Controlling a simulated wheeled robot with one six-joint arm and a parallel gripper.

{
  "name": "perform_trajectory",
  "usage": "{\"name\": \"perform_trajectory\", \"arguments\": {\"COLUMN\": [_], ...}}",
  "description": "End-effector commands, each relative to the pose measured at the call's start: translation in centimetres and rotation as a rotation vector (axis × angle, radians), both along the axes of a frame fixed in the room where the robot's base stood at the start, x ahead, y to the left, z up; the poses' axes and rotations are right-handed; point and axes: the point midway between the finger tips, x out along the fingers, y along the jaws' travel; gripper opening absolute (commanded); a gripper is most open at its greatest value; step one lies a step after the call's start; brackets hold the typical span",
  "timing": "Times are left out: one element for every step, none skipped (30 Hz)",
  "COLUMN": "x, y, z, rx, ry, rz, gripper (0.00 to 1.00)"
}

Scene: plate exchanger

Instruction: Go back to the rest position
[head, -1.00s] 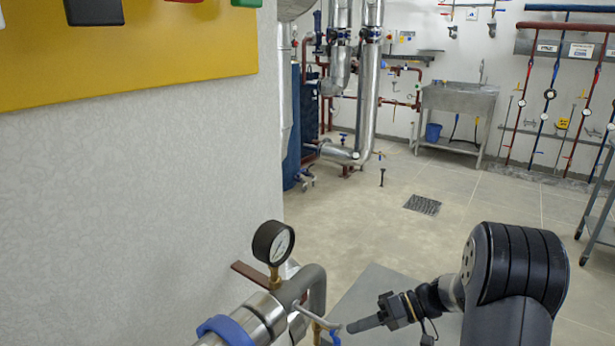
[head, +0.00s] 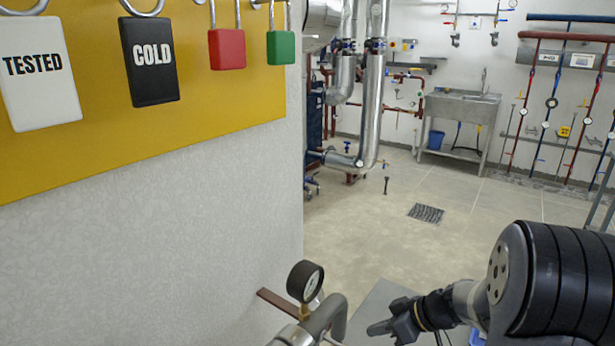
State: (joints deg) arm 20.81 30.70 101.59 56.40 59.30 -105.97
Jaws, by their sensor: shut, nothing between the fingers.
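My gripper (head: 382,327) is at the lower middle right of the head view, on the end of my black and grey arm. It is shut, with nothing held in it, and points left. It is just right of a grey bent pipe (head: 330,316) and appears apart from it. A black-rimmed pressure gauge (head: 305,281) stands on the pipework.
A yellow board (head: 215,95) on the wall at left carries a white TESTED lock (head: 38,75), a black COLD lock (head: 150,60), a red lock (head: 227,49) and a green lock (head: 281,47). Open floor (head: 365,235) lies beyond, with a sink (head: 460,107) at the back.

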Motion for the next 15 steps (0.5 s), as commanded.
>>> {"name": "perform_trajectory", "arguments": {"x": [-0.2, -0.23, -0.31, -0.34, -0.38, -0.44, -0.44, -0.46, -0.51, -0.53, -0.54, -0.53, -0.53, -0.5, -0.49], "y": [0.14, 0.17, 0.21, 0.24, 0.26, 0.31, 0.32, 0.34, 0.39, 0.4, 0.4, 0.41, 0.41, 0.39, 0.39], "z": [0.64, 0.76, 0.88, 0.96, 1.02, 1.1, 1.17, 1.19, 1.21, 1.23, 1.23, 1.24, 1.26, 1.32, 1.36], "rx": [-0.02, -0.035, -0.05, -0.059, -0.069, -0.079, -0.087, -0.093, -0.1, -0.103, -0.107, -0.111, -0.113, -0.112, -0.111], "ry": [-0.028, -0.046, -0.067, -0.081, -0.094, -0.109, -0.12, -0.128, -0.137, -0.142, -0.147, -0.152, -0.155, -0.156, -0.155], "rz": [-0.001, 0.0, -0.001, -0.001, 0.0, -0.001, -0.001, -0.001, 0.0, -0.001, -0.001, -0.001, 0.0, -0.001, -0.001], "gripper": [0.0, 0.0, 0.0, 0.0, 0.0, 0.0, 0.0, 0.0, 0.0, 0.0, 0.0, 0.0, 0.0, 0.0, 0.0]}}
